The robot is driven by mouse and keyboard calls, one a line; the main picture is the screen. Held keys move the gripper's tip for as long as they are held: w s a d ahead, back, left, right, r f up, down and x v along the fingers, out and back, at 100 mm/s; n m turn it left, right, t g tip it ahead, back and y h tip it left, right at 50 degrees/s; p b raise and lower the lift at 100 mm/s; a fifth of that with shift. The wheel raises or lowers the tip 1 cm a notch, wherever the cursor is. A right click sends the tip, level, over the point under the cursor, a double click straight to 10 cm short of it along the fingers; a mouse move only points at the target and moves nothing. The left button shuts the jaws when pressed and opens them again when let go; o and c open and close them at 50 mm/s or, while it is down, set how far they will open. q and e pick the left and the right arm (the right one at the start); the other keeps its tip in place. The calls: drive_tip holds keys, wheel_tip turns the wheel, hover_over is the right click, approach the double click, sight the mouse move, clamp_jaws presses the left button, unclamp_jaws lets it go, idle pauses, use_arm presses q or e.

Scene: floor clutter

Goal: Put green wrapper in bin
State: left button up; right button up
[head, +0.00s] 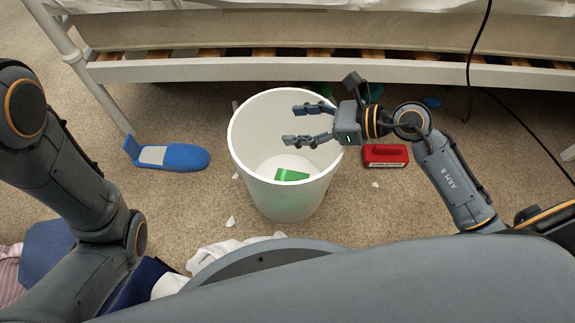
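The white bin (285,204) stands upright on the carpet in the middle of the head view. A small green wrapper (291,175) lies inside it, low down near the bottom. My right gripper (293,124) is over the bin's opening, reaching in from the right. Its two fingers are apart with nothing between them, and they are not touching the wrapper. My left arm comes down at the left, but its gripper is outside the picture.
A blue slipper-like object (180,157) lies left of the bin. A red box (385,155) lies to its right, partly behind my arm. White scraps dot the carpet. A bed frame (300,70) spans the back. A black cable (468,80) hangs at the right. Clothes lie at lower left.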

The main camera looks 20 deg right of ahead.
drive_tip(key=v, duration=1.2)
drive_tip(key=shift+r, duration=0.15)
